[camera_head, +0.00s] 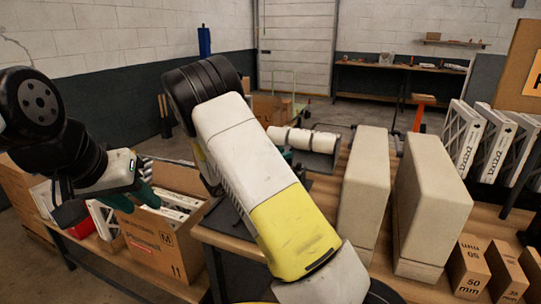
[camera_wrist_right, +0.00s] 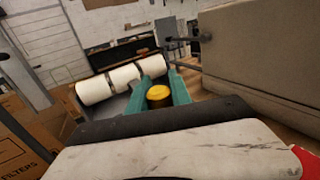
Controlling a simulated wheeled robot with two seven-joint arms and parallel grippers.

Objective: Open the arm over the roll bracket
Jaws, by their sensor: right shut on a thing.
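The roll bracket (camera_head: 318,163) is grey and holds white rolls (camera_head: 300,138) in a row on the table, just beyond my right arm. In the right wrist view, the white rolls (camera_wrist_right: 125,77) lie beyond my right gripper (camera_wrist_right: 158,92). Its teal fingers are shut on a yellow knob (camera_wrist_right: 158,97), beside the right end of the rolls. The bracket's arm cannot be clearly told apart. In the head view my right arm hides most of that gripper. My left gripper (camera_head: 146,184) hovers over an open carton; its finger gap is unclear.
Two tall beige blocks (camera_head: 365,190) (camera_head: 430,210) stand right of the bracket, close to it. Small cartons (camera_head: 470,268) stand at the front right. White-framed filters (camera_head: 490,145) stand at the far right. An open carton (camera_head: 155,245) of filters is at the left.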

